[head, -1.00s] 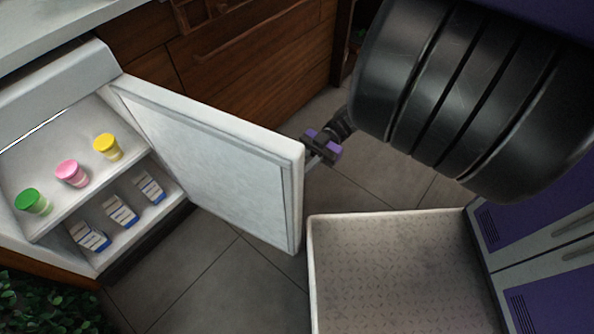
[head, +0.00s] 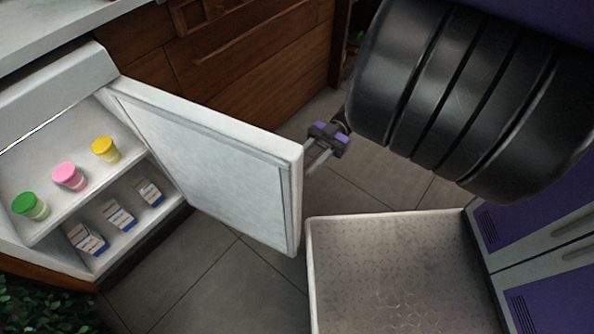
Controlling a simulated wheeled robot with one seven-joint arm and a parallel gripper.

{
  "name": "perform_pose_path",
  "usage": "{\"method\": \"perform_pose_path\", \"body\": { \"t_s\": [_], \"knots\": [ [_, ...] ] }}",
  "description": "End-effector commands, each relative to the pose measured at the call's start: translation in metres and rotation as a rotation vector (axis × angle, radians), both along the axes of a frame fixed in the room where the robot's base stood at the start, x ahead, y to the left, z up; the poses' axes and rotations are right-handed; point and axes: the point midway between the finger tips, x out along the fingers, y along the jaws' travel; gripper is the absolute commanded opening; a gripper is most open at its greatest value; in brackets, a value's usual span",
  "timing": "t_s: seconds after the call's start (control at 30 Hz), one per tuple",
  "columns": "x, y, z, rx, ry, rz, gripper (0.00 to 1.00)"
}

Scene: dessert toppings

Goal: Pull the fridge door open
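The white fridge door (head: 205,165) stands wide open, swung out to the right of the fridge (head: 55,92). Its inner face is toward the camera; its outer face and any handle are hidden. My gripper (head: 308,163) is just right of the door's free edge, by the hidden outer side. Its two pale fingers are apart and point down-left toward the door. I see nothing between them. Whether a fingertip touches the door cannot be told.
Inside the fridge are green (head: 31,206), pink (head: 69,177) and yellow (head: 106,150) cups above blue-and-white cartons (head: 119,215). My tray-like base (head: 395,270) is below right of the door. Wooden drawers (head: 240,60) stand behind. Grey floor (head: 215,275) is clear below the door.

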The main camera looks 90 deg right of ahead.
Motion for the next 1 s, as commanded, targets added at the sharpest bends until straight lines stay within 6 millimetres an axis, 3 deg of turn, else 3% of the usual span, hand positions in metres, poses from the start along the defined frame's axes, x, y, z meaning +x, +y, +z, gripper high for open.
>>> {"method": "perform_pose_path", "body": {
  "t_s": [0.3,1.0],
  "knots": [
    [-0.02,-0.024,0.0,0.0,-0.001,0.0,0.38],
    [-0.021,-0.024,0.0,0.0,-0.001,0.0,0.38]
  ]
}}
